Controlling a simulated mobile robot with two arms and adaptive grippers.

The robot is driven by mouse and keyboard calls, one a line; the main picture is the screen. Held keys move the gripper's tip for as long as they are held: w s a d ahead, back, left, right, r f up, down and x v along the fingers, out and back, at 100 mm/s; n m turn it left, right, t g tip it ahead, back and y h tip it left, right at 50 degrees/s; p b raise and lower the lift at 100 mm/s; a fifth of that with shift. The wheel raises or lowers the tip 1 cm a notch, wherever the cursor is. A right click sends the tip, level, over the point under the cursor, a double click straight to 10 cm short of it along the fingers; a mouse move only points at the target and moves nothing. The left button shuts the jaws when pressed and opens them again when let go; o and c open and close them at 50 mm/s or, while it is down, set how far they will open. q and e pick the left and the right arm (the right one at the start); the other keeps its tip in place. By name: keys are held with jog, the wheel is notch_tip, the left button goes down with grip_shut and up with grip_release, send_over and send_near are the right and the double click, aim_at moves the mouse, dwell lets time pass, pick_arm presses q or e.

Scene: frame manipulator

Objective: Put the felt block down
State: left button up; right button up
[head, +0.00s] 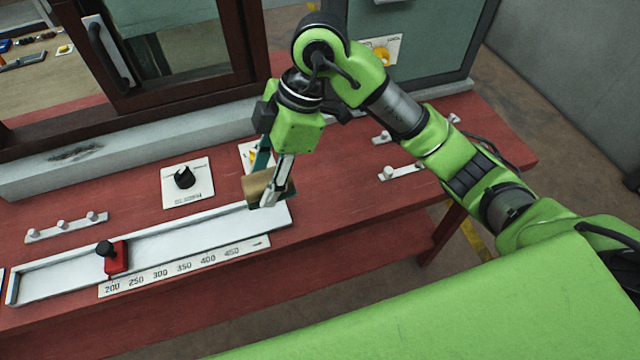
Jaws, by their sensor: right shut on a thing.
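The felt block (257,186) is a small tan-brown block with a darker greenish part at its right side. My right gripper (268,196) points down over the right end of the white slide rail and is shut on the felt block. The block is at or just above the rail's right end; I cannot tell whether it touches. The gripper's fingers hide part of the block. My left gripper is not in the head view.
The white rail (190,240) carries a red slider (117,257) with a black knob, above a number scale (185,266). A dial plate (187,182) and a peg strip (67,227) lie behind. A framed window (170,50) stands at the back.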

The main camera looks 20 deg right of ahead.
jog(key=w+d+f+p, duration=0.1)
jog(key=w+d+f, duration=0.1)
jog(key=d, duration=0.1)
jog(key=w+d+f+p, duration=0.1)
jog(key=w+d+f, duration=0.1)
jog(key=d+f, duration=0.1)
jog(key=w+d+f+p, duration=0.1)
jog(key=w+d+f, duration=0.1)
jog(key=d, duration=0.3)
jog(key=shift+w+f, duration=0.2)
jog(key=shift+f, duration=0.55)
jog(key=shift+w+d+f, duration=0.2)
jog(key=shift+d+f, duration=0.1)
jog(key=shift+f, duration=0.2)
jog(key=f+p, duration=0.2)
jog(key=f, duration=0.1)
jog(key=shift+w+d, duration=0.1)
jog(key=shift+d, duration=0.1)
jog(key=shift+f, duration=0.25)
jog(key=o, duration=1)
